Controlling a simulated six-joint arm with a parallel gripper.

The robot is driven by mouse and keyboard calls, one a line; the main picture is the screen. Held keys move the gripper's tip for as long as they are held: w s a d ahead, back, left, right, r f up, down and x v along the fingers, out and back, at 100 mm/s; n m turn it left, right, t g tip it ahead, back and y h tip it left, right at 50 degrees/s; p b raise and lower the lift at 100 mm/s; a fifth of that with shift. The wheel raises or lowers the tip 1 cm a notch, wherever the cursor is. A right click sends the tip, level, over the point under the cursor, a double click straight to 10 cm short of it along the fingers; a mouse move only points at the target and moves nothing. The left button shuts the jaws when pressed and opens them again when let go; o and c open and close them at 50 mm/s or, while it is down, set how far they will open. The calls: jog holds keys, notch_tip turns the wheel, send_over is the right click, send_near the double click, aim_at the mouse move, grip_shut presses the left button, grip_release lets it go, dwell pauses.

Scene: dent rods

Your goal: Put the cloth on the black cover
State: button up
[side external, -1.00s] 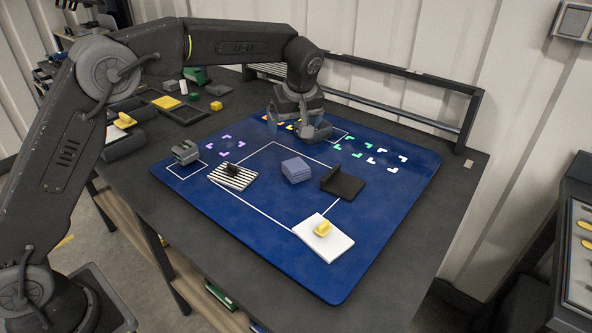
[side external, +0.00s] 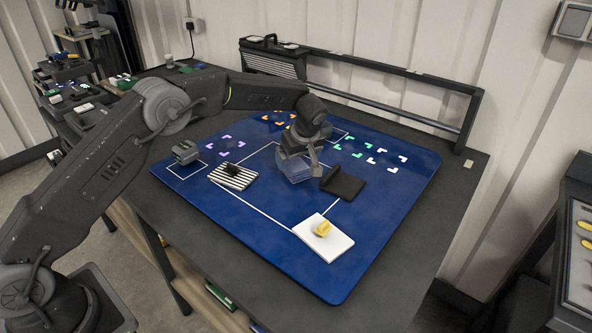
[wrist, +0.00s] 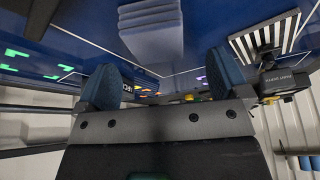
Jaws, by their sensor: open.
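The cloth (side external: 297,174) is a folded blue-grey stack near the middle of the blue mat (side external: 250,205); my gripper partly hides it in the side view. In the wrist view the cloth (wrist: 152,28) shows as pale layers beyond the fingertips. The black cover (side external: 345,184) lies just right of the cloth, with one raised side. My gripper (side external: 300,158) is open, pointing down close above the cloth. Its two blue fingers (wrist: 161,72) are spread with nothing held between them.
A striped pad (side external: 233,177) with a small black object lies left of the cloth. A white pad (side external: 335,245) with a yellow object (side external: 323,229) lies in front. A grey block (side external: 185,152) sits at the mat's left corner. A dark rail (side external: 400,81) runs behind the table.

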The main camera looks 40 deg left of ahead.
aim_at(296, 165)
jog(key=shift+x, duration=2.35)
jog(key=shift+w+d, duration=0.1)
jog(key=shift+d, duration=0.1)
jog(key=c, duration=1.1)
jog(key=shift+o, duration=0.2)
